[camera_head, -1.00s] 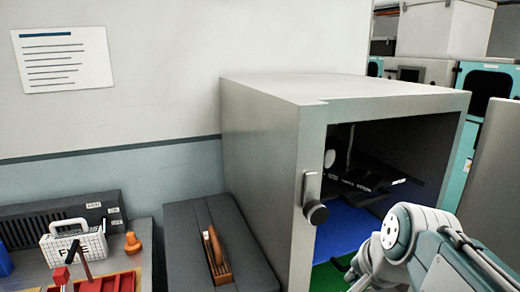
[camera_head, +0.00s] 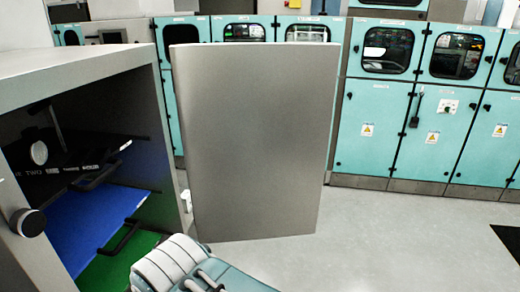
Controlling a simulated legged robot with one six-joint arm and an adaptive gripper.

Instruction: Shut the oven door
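The oven (camera_head: 70,66) is a grey metal box at the left of the head view, its front open. Its grey door (camera_head: 255,140) stands swung wide open to the right of the opening, attached at the right side. Inside show a black shelf with white lettering, a blue shelf (camera_head: 115,218) and a green floor (camera_head: 112,268). A dark round knob (camera_head: 28,222) sits on the left front edge. My arm, white and teal, shows at the bottom, in front of the opening and below the door. My gripper is not visible.
Teal cabinets (camera_head: 371,133) with dark windows line the back, behind the door. The grey floor (camera_head: 400,238) to the right of the door is clear. A dark mat (camera_head: 508,240) lies at the far right edge.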

